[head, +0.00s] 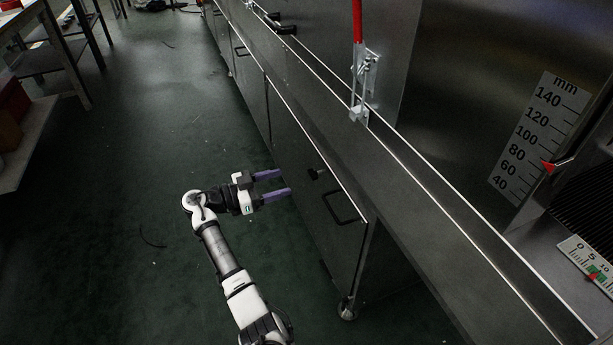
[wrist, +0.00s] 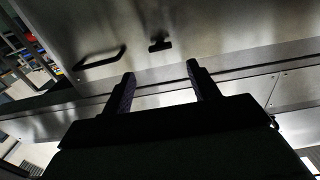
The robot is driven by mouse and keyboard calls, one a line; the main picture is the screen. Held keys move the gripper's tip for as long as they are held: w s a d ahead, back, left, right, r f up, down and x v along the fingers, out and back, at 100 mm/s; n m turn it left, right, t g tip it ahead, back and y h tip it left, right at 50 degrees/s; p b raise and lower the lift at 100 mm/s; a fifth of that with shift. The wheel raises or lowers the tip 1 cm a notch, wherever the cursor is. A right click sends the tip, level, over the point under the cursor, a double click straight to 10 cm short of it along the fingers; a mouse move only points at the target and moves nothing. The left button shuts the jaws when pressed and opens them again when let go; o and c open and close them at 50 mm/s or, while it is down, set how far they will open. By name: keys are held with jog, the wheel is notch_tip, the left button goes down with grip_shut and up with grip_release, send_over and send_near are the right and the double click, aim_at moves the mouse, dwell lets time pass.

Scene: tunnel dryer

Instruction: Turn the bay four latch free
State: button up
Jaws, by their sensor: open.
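A small black turn latch (head: 316,173) sits on the dark steel door panel (head: 300,215), beside a black bar handle (head: 342,207). No bay number is legible on this panel. In the wrist view the latch (wrist: 160,42) shows as a short T-shaped knob, beyond and roughly between my fingertips; the handle (wrist: 100,58) is to its left. My gripper (head: 285,182) is open and empty, its purple fingers pointing at the panel, short of the latch. In the wrist view the open fingers (wrist: 160,71) have nothing between them.
A long steel ledge (head: 430,215) runs above the doors. A red-handled toggle clamp (head: 359,70) stands on it. A millimetre scale (head: 535,135) is on the right. A caster (head: 347,308) is under the cabinet. Dark green floor (head: 150,120) to the left is mostly clear.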

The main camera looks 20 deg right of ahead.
aim_at(310, 174)
jog(key=d, duration=0.9)
jog(key=shift+w, duration=0.2)
jog(key=c, duration=1)
